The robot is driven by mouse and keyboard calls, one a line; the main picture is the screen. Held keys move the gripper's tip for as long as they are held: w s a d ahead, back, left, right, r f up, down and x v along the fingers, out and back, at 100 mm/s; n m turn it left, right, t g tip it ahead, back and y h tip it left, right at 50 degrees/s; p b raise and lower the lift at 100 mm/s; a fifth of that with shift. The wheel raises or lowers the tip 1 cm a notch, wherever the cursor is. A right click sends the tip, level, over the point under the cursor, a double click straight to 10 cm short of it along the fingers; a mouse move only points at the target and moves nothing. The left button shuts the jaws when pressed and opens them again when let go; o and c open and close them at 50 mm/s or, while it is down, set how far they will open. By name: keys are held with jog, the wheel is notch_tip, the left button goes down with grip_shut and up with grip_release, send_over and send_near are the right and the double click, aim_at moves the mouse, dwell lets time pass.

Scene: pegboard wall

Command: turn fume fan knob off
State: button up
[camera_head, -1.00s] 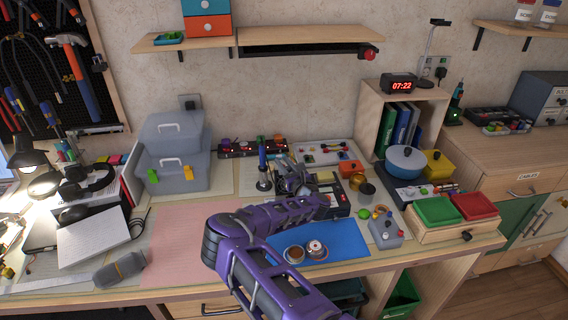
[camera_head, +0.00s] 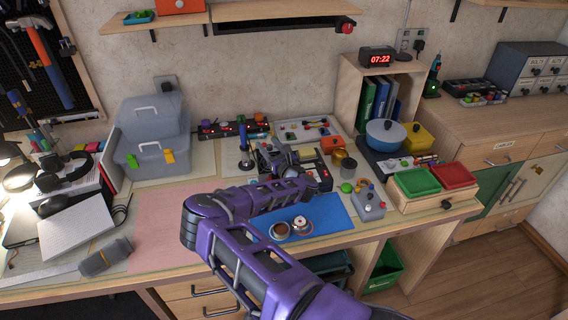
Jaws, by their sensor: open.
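A red knob (camera_head: 346,27) sits at the right end of a black bar under the wall shelf, near the top of the head view. It looks like the fume fan knob, but no label can be read. Its turn position is too small to tell.
A black soldering-type stand (camera_head: 244,150) and a dark boxed device (camera_head: 312,174) are close to my gripper. The wooden cubby (camera_head: 347,95) with binders and a clock (camera_head: 377,59) stands right of the knob's wall area. The wall below the bar is mostly clear.

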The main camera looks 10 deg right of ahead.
jog(key=v, duration=1.4)
jog(key=shift+s, duration=0.4)
